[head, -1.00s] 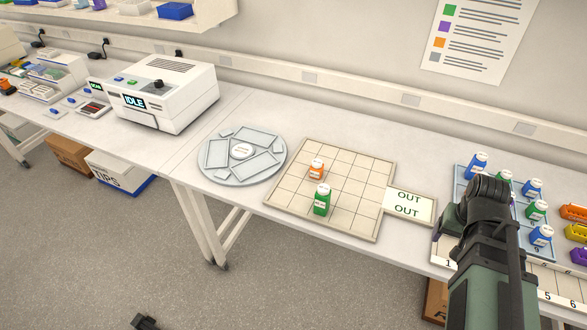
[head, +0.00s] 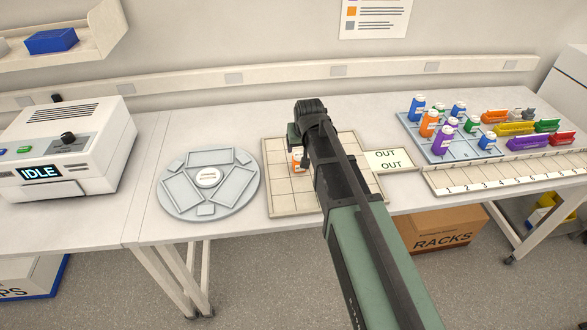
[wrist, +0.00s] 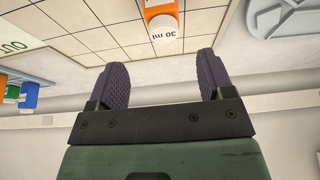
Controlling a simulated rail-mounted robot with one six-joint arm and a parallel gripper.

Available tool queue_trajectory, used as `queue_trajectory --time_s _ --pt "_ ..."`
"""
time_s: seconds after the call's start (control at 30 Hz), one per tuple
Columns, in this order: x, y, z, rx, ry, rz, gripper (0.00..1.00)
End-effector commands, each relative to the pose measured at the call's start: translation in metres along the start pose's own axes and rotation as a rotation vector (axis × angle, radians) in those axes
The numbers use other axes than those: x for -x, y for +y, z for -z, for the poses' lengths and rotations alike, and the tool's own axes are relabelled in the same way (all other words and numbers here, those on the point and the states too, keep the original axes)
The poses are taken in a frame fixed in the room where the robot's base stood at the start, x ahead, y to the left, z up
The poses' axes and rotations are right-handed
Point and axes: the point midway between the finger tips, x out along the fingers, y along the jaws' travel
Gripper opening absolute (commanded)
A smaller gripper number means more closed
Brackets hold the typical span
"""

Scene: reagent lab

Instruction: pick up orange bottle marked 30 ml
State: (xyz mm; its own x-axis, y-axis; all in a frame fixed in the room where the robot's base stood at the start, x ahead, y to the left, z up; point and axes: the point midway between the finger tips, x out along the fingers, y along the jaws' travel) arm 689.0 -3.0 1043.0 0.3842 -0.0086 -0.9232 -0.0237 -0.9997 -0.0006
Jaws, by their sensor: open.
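An orange bottle (wrist: 163,20) with a white label reading 30 ml stands on the gridded mat (wrist: 195,28) in the wrist view, cut by the top edge. In the head view the orange bottle (head: 297,163) is mostly hidden behind my arm. My gripper (wrist: 163,68) is open and empty, its two dark fingers apart. The bottle lies beyond the fingertips, roughly in line with the gap. Another orange bottle (head: 429,123) stands on the blue rack at the right; its label is too small to read.
The round grey tray (head: 165,205) is left of the mat. The OUT card (head: 390,160) adjoins its right side. The blue rack (head: 462,152) holds several blue, green and purple bottles. A white IDLE machine (head: 70,150) stands far left.

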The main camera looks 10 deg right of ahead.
Motion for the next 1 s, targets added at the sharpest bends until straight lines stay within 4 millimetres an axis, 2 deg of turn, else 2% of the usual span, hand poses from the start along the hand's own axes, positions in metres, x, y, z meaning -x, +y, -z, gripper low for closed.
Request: queue_trajectory --time_s 0.03,0.1,0.33,0.6,0.83,1.0 --pt "-0.023 0.0 -0.004 0.0 0.0 0.0 0.74" --pt "-0.036 0.0 -0.004 0.0 0.0 0.0 0.74" --pt "-0.042 -0.001 -0.003 0.0 -0.001 0.0 0.74" --pt "-0.091 -0.003 -0.009 0.0 -0.001 0.0 0.74" --pt "-0.087 -0.002 -0.007 0.0 -0.001 0.0 0.74" --pt "-0.087 -0.002 -0.007 0.0 -0.001 0.0 0.48"
